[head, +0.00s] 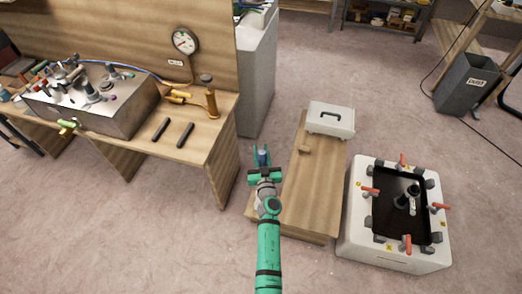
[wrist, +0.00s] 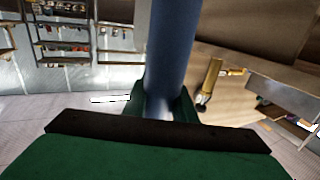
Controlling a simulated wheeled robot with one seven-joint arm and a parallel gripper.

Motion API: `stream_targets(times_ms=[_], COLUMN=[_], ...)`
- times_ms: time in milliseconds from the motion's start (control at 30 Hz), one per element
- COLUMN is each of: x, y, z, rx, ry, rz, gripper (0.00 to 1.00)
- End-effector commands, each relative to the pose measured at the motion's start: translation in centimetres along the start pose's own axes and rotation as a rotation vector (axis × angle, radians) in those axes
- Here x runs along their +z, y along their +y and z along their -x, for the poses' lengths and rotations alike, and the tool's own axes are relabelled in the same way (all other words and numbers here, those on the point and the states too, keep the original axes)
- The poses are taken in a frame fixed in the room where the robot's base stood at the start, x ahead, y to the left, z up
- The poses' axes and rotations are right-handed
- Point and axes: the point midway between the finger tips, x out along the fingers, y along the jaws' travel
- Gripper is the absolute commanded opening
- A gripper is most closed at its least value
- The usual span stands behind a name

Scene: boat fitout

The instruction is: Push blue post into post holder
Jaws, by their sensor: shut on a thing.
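My gripper (head: 261,166) is teal green and shut on the blue post (head: 262,157). It is over the left edge of the low wooden bench, near the gap before the workbench. In the wrist view the post (wrist: 171,45) is a thick blue cylinder rising from between the green fingers (wrist: 162,108) and out past the top edge. The post's far end is out of that view. I cannot make out the post holder for certain; a small brown block (head: 305,149) sits on the low bench, right of my gripper.
The low wooden bench (head: 310,205) carries a white case (head: 330,119) at its far end. A white box with a black top and red-handled clamps (head: 359,235) stands to its right. A workbench (head: 195,150) with a metal box, gauge and dark bars is at left.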

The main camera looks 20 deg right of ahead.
Motion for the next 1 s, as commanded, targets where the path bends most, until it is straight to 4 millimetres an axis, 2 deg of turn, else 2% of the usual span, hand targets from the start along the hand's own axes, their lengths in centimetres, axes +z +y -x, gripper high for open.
stream_targets(times_ms=[1000], x=[3.2], y=[0.0], z=[-0.1], rx=[0.000], ry=[0.001], rz=[0.000], gripper=[0.00])
